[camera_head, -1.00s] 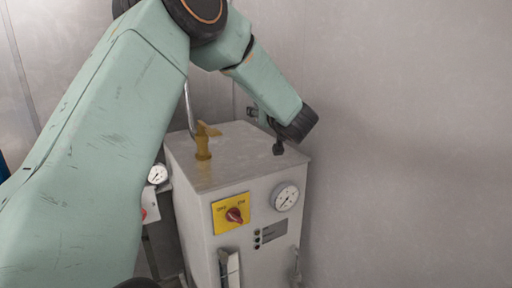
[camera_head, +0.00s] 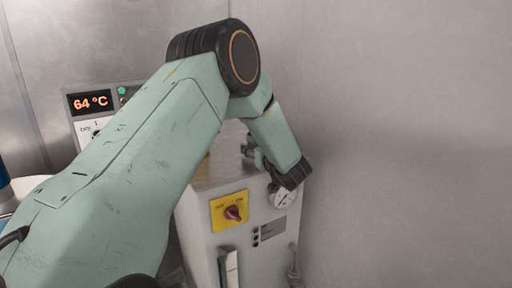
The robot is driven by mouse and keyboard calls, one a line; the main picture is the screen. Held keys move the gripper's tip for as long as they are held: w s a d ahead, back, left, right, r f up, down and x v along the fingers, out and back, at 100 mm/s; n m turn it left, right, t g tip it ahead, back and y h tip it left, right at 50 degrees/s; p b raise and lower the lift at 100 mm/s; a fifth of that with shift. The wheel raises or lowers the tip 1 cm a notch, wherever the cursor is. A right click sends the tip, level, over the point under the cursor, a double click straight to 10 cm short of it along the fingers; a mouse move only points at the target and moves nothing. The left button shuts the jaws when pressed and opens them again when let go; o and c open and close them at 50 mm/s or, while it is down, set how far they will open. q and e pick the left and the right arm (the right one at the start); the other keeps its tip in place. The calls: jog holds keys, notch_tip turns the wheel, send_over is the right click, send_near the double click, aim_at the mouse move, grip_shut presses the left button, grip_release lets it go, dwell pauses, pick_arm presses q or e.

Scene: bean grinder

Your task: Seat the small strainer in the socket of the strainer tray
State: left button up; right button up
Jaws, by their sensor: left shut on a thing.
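My left gripper (camera_head: 251,152) is a small dark shape at the end of my green left arm. It is over the top of a grey machine (camera_head: 205,264), near its back right part. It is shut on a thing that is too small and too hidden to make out. I cannot pick out the small strainer, the strainer tray or its socket in this view. My right gripper is out of view.
A display reading 64 °C (camera_head: 90,101) is at the back left. The right side is plain wall.

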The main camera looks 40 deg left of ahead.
pick_arm(q)
jog(key=shift+f, duration=0.1)
jog(key=o, duration=1.2)
